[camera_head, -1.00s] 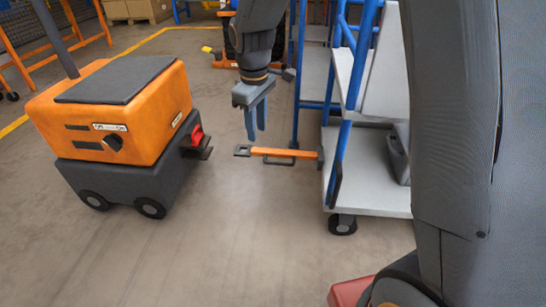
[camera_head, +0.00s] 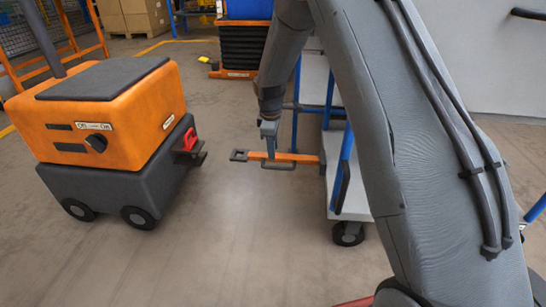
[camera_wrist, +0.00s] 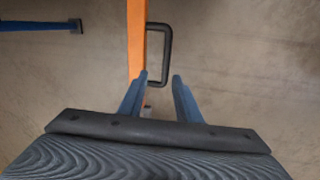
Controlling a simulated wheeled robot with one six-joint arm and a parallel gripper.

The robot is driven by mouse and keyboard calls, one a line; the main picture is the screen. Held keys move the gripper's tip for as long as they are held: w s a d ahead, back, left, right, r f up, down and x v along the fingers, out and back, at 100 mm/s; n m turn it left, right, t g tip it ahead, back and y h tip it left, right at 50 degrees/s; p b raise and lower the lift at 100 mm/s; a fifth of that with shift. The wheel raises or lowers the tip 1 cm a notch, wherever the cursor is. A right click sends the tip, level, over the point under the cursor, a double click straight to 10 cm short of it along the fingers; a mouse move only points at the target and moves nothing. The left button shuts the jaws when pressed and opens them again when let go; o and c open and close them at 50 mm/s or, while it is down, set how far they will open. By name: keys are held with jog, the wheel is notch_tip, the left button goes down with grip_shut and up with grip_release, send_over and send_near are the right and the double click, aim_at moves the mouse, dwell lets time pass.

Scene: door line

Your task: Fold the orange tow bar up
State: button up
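The orange tow bar (camera_head: 290,157) sticks out level to the left from the low front of the blue-and-grey cart, with a dark eye at its free end. A dark loop handle (camera_head: 279,166) runs along its near side. My gripper (camera_head: 269,152) is at the bar, by the handle. In the wrist view my gripper (camera_wrist: 159,78) is open, with its two fingers apart around the line of the handle (camera_wrist: 169,50). The left fingertip overlaps the edge of the orange bar (camera_wrist: 136,35). I cannot tell whether either finger touches.
The cart (camera_head: 347,200) stands right of the bar, partly behind my arm. An orange-and-grey tug (camera_head: 110,120) with a red hitch piece (camera_head: 190,139) stands left, apart from the bar's eye. Boxes (camera_head: 135,15) and a lift table (camera_head: 245,45) are behind. The near floor is clear.

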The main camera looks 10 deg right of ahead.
jog(key=shift+w+d+f+b, duration=0.15)
jog(key=shift+f+b, duration=0.15)
jog(key=shift+f, duration=0.45)
jog(key=shift+w+a+f+b, duration=0.1)
jog(key=shift+f+b, duration=0.15)
jog(key=shift+f, duration=0.5)
jog(key=shift+c, duration=0.3)
grip_shut()
jog(key=shift+o, duration=0.3)
grip_release()
jog(key=shift+r, duration=0.2)
notch_tip(320, 180, up, 7)
jog(key=s+p, duration=0.1)
jog(key=p, duration=0.3)
jog(key=shift+s+a+r, duration=0.2)
